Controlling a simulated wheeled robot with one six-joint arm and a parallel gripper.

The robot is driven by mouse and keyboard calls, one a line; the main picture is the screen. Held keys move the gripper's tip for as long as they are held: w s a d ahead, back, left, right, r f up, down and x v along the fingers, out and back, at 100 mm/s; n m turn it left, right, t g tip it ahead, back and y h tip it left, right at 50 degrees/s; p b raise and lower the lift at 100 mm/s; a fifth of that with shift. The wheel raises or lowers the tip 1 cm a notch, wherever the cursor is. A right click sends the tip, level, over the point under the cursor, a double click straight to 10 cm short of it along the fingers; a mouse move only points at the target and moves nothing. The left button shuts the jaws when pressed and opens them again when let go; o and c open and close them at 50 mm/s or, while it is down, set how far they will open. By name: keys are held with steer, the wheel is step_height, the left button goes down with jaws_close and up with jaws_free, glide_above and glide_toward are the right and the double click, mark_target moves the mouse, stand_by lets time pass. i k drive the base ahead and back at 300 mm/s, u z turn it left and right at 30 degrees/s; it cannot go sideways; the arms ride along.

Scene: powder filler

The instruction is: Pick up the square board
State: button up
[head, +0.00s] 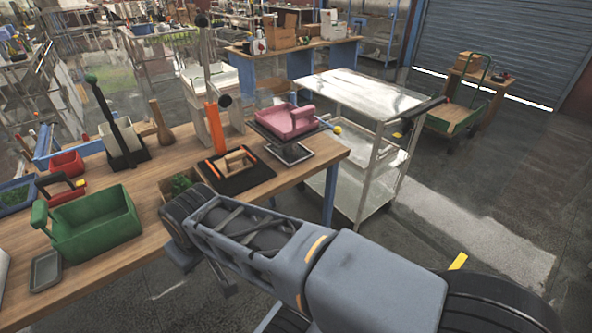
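A dark square board (257,178) with orange edging lies flat on the wooden table, in the middle of the head view. A wooden handle (235,160) stands up from its top. My arm comes in from the lower right, and its end lies at the table's front edge, to the left of the board and nearer the camera. My gripper (184,256) seems to be at that end, apart from the board. Its fingers are hidden or too dark to make out, so I cannot tell whether it is open.
A pink tray (287,121) sits on a scale to the right. A green bin (92,226) and grey tray (46,270) are at left. A metal cart (362,95) stands right of the table.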

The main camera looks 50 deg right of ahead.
mark_target(231, 157)
steer(key=z, duration=1)
steer(key=i, duration=0.7)
steer(key=z, duration=1.8)
steer(key=k, duration=0.9)
steer(key=u, duration=1.45)
steer(key=i, duration=0.5)
